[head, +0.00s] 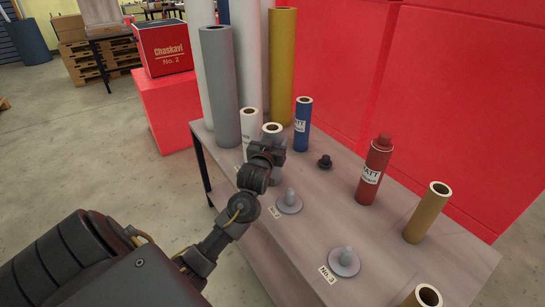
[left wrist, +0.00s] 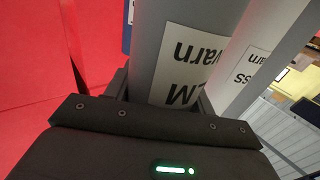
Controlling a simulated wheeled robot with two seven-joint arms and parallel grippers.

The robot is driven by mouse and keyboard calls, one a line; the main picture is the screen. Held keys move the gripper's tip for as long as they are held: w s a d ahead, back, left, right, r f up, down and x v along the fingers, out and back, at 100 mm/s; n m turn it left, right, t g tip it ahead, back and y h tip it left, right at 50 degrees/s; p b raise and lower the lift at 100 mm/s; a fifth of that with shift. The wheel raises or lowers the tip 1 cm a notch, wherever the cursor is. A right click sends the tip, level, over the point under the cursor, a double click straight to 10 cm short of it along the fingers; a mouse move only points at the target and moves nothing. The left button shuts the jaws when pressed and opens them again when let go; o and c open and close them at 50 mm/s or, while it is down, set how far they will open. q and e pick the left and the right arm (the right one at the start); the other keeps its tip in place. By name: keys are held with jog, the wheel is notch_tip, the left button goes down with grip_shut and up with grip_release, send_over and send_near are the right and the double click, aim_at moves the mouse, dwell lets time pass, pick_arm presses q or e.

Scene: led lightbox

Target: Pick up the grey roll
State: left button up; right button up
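A short grey roll (head: 273,129) with a hollow white-rimmed top stands upright on the table, near its far left end. My left gripper (head: 266,153) is at the roll and hides much of its lower part in the head view. In the left wrist view, the grey roll (left wrist: 181,65) with a white label lies between the two fingers (left wrist: 165,97), one close on each side. Whether the fingers press on it cannot be told. My right gripper is in neither view.
A white labelled roll (head: 249,126) stands close beside the grey roll. A blue roll (head: 303,125), black knob (head: 325,162), red bottle (head: 375,168) and brown roll (head: 428,212) share the table (head: 300,238). Tall rolls (head: 219,90) stand behind. Two grey pegged discs (head: 290,204) are in front.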

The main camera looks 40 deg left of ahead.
pick_arm(q)
jog(key=c, duration=0.9)
grip_shut()
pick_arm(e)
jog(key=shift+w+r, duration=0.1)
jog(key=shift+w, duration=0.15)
pick_arm(q)
jog(key=shift+r, duration=0.15)
